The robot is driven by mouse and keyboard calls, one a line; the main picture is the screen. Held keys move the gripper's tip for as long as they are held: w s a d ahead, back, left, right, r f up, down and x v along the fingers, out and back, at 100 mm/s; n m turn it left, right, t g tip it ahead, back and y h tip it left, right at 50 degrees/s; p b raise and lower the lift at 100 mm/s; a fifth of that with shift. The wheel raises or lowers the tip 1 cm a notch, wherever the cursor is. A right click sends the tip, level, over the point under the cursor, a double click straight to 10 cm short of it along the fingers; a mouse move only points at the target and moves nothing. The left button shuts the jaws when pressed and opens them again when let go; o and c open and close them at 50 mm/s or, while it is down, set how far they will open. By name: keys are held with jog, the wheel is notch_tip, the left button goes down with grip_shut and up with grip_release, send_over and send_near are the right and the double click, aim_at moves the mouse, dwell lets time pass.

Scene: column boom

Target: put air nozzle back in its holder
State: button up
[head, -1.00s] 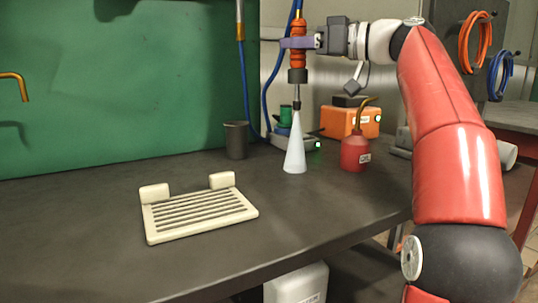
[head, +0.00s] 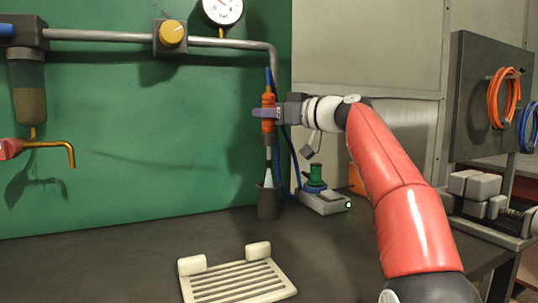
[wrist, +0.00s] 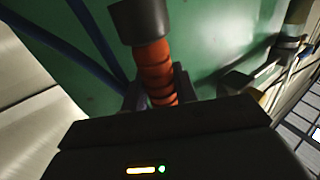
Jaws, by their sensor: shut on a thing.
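The air nozzle has a ribbed orange grip (head: 268,101), a dark collar and a pale cone (head: 268,172) pointing down. My gripper (head: 266,113) is shut around the orange grip and holds the nozzle upright. A dark cup (head: 268,206), which looks like the holder, stands on the bench against the green panel. The cone's lower end is hidden at the cup's rim; it appears to be inside, but I cannot rule out behind it. In the wrist view the orange grip (wrist: 154,68) sits between my fingers, with a dark collar above.
A grey device with a green top (head: 316,180) stands right of the cup. A slatted cream tray (head: 238,284) lies in front. A pipe with a gauge (head: 222,8) runs above. Blue hose hangs behind the nozzle. A brass spout (head: 70,155) juts out at left.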

aim_at(269, 162)
notch_tip(269, 162, down, 7)
jog(key=b, duration=0.4)
jog(key=shift+f+b, duration=0.65)
jog(key=shift+f, duration=1.8)
jog(key=shift+f+b, duration=0.25)
jog(key=shift+b, duration=0.05)
jog(key=o, duration=1.1)
jog(key=shift+r, duration=0.2)
jog(key=b+v, duration=0.2)
jog(key=v, duration=1)
jog(key=shift+b, duration=0.4)
